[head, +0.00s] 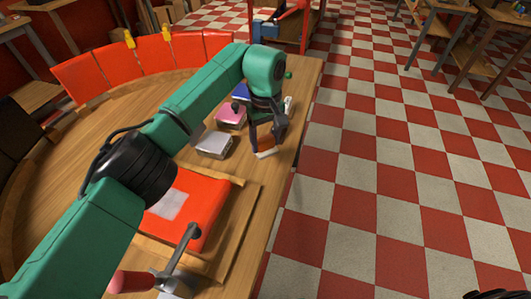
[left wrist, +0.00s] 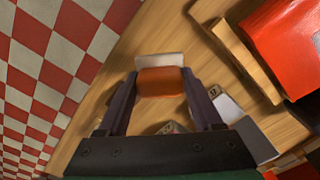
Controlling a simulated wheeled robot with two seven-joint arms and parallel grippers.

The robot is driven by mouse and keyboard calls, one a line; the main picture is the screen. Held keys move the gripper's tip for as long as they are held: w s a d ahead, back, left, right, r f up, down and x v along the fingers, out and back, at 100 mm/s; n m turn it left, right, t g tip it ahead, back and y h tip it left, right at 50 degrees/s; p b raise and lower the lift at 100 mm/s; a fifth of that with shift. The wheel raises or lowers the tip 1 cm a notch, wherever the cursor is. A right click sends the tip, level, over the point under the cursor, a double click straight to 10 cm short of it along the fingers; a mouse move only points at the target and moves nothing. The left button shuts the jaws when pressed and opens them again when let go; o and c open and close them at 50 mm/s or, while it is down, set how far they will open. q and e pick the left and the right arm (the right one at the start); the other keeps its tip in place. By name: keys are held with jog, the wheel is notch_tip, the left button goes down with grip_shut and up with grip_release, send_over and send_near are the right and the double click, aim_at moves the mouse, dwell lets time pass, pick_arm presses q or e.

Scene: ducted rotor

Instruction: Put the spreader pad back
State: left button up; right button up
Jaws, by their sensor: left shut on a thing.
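My left gripper (head: 267,138) reaches over the right edge area of the wooden table. Its fingers point down and are shut on an orange-brown block with a pale plate (head: 265,154), which looks like the spreader pad. In the left wrist view the block (left wrist: 160,82) sits between the two dark fingertips, with the pale plate (left wrist: 160,62) sticking out beyond them. Whether it touches the table top I cannot tell.
A grey block (head: 213,145), a pink block (head: 231,117) and a blue block (head: 241,92) stand left of the gripper. A red panel (head: 205,227) lies on a wooden board nearer, with a clamp (head: 181,252) beside it. The table edge drops to a checkered floor (head: 390,190).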

aim_at(265, 138)
pick_arm(q)
notch_tip(265, 138, down, 6)
jog(key=shift+r+p, duration=0.2)
jog(key=shift+p, duration=0.35)
jog(key=shift+f+b, duration=0.3)
jog(key=shift+f, duration=0.05)
jog(key=o, duration=1.3)
jog(key=shift+r, duration=0.1)
jog(key=shift+r, duration=0.1)
jog(key=shift+r, duration=0.2)
notch_tip(265, 138, up, 11)
jog(key=shift+r+b, duration=0.1)
jog(key=shift+b, duration=1.15)
jog(key=shift+r, duration=0.25)
